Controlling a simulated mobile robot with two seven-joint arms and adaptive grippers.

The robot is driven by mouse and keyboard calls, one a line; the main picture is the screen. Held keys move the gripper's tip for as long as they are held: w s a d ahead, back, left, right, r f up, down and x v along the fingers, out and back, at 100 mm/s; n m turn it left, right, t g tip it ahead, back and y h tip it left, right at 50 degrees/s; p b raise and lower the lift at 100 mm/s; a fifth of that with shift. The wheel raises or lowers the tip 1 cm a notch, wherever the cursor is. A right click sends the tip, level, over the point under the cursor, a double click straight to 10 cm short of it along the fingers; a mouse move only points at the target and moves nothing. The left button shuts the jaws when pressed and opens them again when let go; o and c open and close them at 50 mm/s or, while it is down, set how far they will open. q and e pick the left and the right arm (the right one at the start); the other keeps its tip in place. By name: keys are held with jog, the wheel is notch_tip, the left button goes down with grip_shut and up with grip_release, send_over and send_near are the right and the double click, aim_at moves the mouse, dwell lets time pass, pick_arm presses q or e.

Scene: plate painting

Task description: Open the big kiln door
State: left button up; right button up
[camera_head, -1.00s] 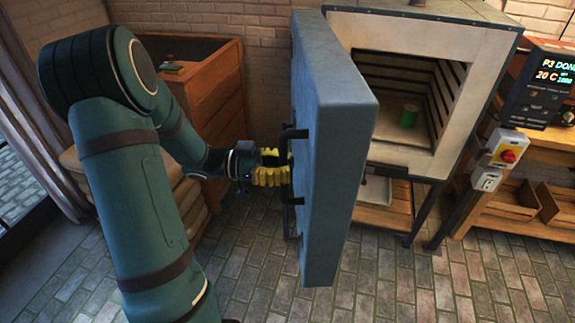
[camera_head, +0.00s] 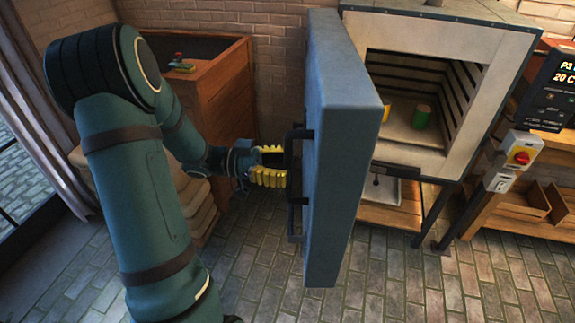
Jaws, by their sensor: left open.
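The big kiln door (camera_head: 343,140) is a thick blue-grey slab. It stands swung wide open to the left of the kiln (camera_head: 440,100), edge toward me, and the kiln's mouth is uncovered. The door's dark bar handle (camera_head: 294,190) is on its left face. My left gripper (camera_head: 275,163) has yellow fingers and is open, just left of the handle. A small gap seems to show between the fingertips and the handle bar. My right gripper is not in view.
A wooden cabinet (camera_head: 222,100) stands behind my left arm. A control panel (camera_head: 552,90) and switch box (camera_head: 520,150) are at right. Brick floor below the door is clear.

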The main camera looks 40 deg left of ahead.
pick_arm(q)
jog(key=v, duration=1.1)
grip_shut()
